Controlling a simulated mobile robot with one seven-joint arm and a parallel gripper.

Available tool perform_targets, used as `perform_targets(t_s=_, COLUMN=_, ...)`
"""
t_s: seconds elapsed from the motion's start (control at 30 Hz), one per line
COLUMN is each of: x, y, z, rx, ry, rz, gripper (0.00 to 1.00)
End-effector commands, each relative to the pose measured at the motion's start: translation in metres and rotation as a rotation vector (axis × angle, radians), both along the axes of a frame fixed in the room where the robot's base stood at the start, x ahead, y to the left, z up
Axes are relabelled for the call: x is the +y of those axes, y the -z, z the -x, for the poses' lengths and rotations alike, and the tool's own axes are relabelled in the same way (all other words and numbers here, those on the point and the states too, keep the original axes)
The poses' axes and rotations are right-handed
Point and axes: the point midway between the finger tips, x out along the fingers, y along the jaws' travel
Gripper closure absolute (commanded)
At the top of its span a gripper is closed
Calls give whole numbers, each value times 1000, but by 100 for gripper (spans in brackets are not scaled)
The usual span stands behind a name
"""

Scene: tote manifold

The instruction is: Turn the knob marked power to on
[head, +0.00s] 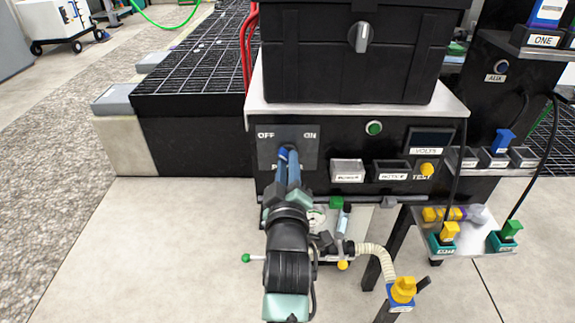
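The power knob's grey plate (308,145) is on the front of the black panel, with OFF at its upper left and ON at its upper right. The label under the knob is mostly covered; only its first letter shows. My gripper (287,155) reaches up to the plate from below, its two blue fingers close together over the knob's place. The fingers hide the knob, so its pointing direction is unclear. I cannot tell whether the fingers are closed on it.
Below stand a hose (378,258) and coloured valves. Floor at left is clear.

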Motion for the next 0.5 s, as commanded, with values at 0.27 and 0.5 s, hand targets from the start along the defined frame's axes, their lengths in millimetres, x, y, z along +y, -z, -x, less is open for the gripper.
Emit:
perform_targets(t_s=0.27, x=0, y=0, z=0, rx=0, ry=0, rz=0, gripper=100)
perform_targets(t_s=0.5, x=0, y=0, z=0, rx=0, ry=0, rz=-10, gripper=100)
